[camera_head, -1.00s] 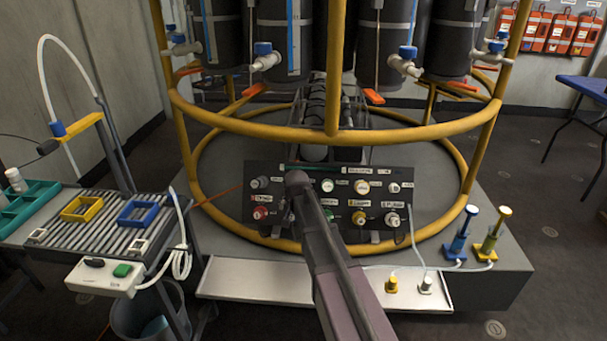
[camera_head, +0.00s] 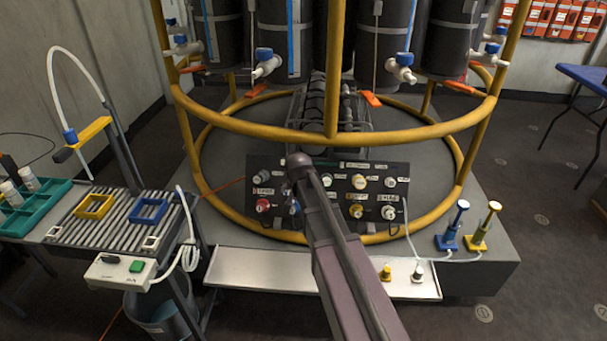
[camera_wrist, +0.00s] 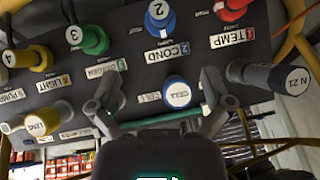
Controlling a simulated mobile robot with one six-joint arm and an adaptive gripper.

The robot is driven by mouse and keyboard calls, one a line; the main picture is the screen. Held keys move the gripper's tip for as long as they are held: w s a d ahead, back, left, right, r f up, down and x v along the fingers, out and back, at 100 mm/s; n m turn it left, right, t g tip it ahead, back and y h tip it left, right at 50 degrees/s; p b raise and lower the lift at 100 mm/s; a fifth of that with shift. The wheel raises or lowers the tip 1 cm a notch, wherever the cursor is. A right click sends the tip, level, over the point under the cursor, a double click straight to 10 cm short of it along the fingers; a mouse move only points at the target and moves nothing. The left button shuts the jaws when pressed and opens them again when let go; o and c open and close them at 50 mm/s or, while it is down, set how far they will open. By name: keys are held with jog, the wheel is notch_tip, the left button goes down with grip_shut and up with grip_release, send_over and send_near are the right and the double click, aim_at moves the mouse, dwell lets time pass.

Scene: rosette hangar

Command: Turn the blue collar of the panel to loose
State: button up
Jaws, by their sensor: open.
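The dark panel (camera_head: 335,180) stands tilted at the base of the yellow-railed frame. In the wrist view, a blue collar with a white face marked 2 (camera_wrist: 160,16) sits at the top, by the 2 COND label. Below it is a white-faced cap with a blue rim (camera_wrist: 177,92), labelled CELL. My gripper (camera_wrist: 163,86) is open; its fingers stand apart on either side of the CELL cap, and contact cannot be told. In the head view my arm hides part of the panel and most of the gripper.
Red (camera_wrist: 230,9), green (camera_wrist: 92,39) and yellow (camera_wrist: 26,58) collars flank the blue one. A dark knob marked N 21 (camera_wrist: 272,78) lies right of my fingers. A pale tray (camera_head: 258,268) lies before the panel. A side table (camera_head: 70,236) stands left.

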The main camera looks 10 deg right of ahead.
jog(key=s+r+n+g+p, duration=0.2)
jog(key=s+r+p, duration=0.8)
jog(key=r+p, duration=0.3)
jog(key=shift+s+r+p, duration=0.2)
jog(key=shift+p, duration=0.25)
jog(key=shift+d, duration=0.1)
dwell(0.5)
jog(key=s+n+g, duration=0.3)
jog(key=s, duration=1)
notch_tip(320, 180, up, 18)
jog(key=p, duration=1.8)
jog(key=shift+d+f, duration=0.15)
jog(key=shift+f, duration=0.1)
